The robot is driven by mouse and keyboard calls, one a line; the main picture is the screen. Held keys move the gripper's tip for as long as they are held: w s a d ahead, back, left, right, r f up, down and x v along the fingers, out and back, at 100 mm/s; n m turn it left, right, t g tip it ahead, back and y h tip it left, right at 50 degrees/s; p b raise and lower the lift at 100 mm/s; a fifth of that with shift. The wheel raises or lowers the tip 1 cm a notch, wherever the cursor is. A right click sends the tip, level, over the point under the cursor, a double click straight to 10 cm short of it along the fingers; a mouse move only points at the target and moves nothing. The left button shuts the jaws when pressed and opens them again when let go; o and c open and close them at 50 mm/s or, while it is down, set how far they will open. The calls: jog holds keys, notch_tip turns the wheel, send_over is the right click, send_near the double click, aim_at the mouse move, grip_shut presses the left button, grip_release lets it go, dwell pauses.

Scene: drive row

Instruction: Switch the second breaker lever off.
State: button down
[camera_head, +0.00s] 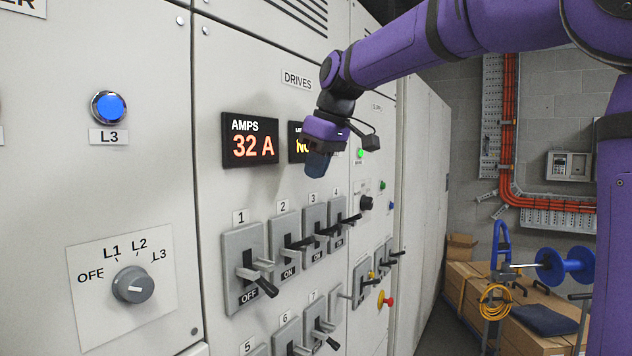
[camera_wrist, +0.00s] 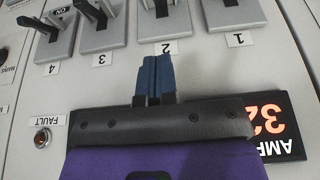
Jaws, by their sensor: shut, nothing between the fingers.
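The second breaker (camera_head: 285,241) is a grey plate under the number 2, with a black-handled lever (camera_head: 299,244) sticking out and the word ON below it. In the upside-down wrist view, its plate (camera_wrist: 168,25) is beyond my fingertips, with the lever (camera_wrist: 161,9) partly cut off at the top edge. My gripper (camera_head: 318,168) is in front of the panel, above the breakers and beside the displays. Its blue fingers (camera_wrist: 153,70) are shut and empty, pointing toward the number 2 label, apart from the lever.
Breaker 1 (camera_head: 239,256), left, has its lever lower, with OFF showing. Breakers 3 (camera_head: 310,222) and 4 (camera_head: 335,214) are close on the right, both showing ON. Another lever row lies below. The AMPS display (camera_head: 250,139) reads 32 A.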

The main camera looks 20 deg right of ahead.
send_over(313, 238)
jog(key=w+a, duration=0.1)
jog(key=w, duration=0.1)
notch_tip(313, 238, down, 8)
jog(key=shift+s+r, duration=0.1)
jog(key=shift+r, duration=0.15)
jog(key=shift+s+d+f, duration=0.15)
jog(key=shift+s+f, duration=0.05)
jog(key=shift+f, duration=0.35)
jog(key=shift+s+d+f, duration=0.1)
jog(key=shift+s+f, duration=0.1)
jog(key=shift+f, duration=0.35)
jog(key=shift+s+d+f, duration=0.1)
jog(key=shift+s+f, duration=0.05)
jog(key=shift+f, duration=0.25)
jog(key=shift+s+d+f, duration=0.1)
jog(key=shift+f, duration=0.3)
jog(key=shift+s+d+f+t+y, duration=0.4)
jog(key=shift+s+f+t+y, duration=0.3)
jog(key=shift+t, duration=0.3)
jog(key=shift+s+d+f+t+y, duration=0.15)
jog(key=shift+f+t+y, duration=0.15)
jog(key=shift+f+t, duration=0.25)
jog(key=shift+s+d+f+t+y, duration=0.15)
jog(key=shift+f+t+y, duration=0.2)
jog(key=shift+f, duration=0.25)
jog(key=shift+w+r, duration=0.1)
